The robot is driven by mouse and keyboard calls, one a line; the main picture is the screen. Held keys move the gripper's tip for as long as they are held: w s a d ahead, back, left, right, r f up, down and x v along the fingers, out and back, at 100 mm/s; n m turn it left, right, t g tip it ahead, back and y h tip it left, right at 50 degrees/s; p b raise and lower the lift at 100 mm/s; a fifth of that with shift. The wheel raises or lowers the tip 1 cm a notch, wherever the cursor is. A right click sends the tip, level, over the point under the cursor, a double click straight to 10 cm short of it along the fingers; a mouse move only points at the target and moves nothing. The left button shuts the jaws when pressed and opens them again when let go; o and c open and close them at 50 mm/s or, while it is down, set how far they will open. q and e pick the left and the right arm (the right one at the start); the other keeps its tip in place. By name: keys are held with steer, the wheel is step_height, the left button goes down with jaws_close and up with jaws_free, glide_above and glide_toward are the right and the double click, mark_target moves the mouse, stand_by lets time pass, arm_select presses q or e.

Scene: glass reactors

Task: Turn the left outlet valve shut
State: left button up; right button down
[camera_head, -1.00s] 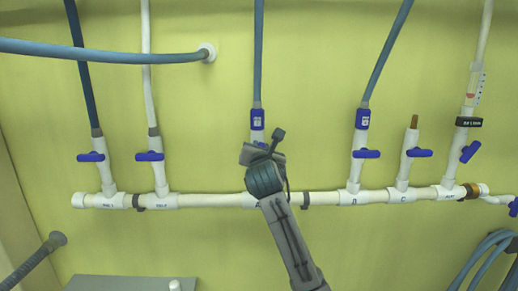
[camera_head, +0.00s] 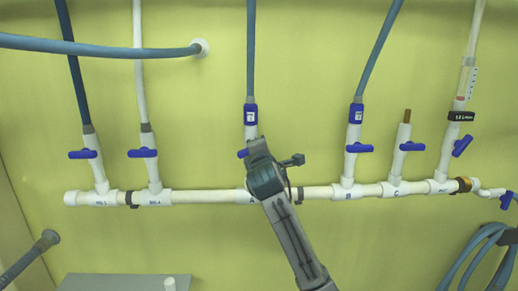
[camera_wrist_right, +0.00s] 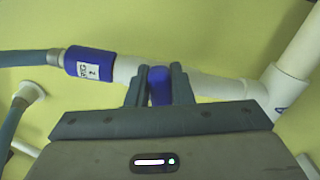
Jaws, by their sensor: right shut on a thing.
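The left outlet valve is on branch A of the white manifold, under a blue labelled collar (camera_head: 250,114). Part of its blue handle (camera_head: 242,154) shows left of my gripper in the head view; the rest is hidden. My right gripper (camera_head: 256,146) covers the valve. In the right wrist view the handle (camera_wrist_right: 160,86) sits between the two dark fingers of my right gripper (camera_wrist_right: 159,84), which is shut on it. The white branch pipe (camera_wrist_right: 215,84) runs behind the fingers. The handle's exact angle cannot be told. My left gripper is not in view.
The manifold pipe (camera_head: 205,197) runs along the yellow wall. Other blue handles stand crosswise on the far-left branch (camera_head: 83,154), the second branch (camera_head: 142,153), branch B (camera_head: 359,148) and branch C (camera_head: 411,146). A blue hose (camera_head: 100,48) crosses the upper left.

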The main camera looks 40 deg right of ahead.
steer(key=shift+f+m+b, duration=0.2)
steer(key=shift+f+m, duration=0.05)
steer(key=shift+m, duration=0.55)
steer(key=shift+f+m+b, duration=0.15)
steer(key=shift+f+m, duration=0.05)
steer(key=shift+m, duration=0.9)
steer(key=c, duration=1.3)
jaws_free()
steer(key=b+v, duration=0.4)
steer(key=v, duration=0.6)
steer(key=shift+s+a+b, duration=0.15)
steer(key=shift+s+b, duration=0.15)
steer(key=shift+s, duration=0.05)
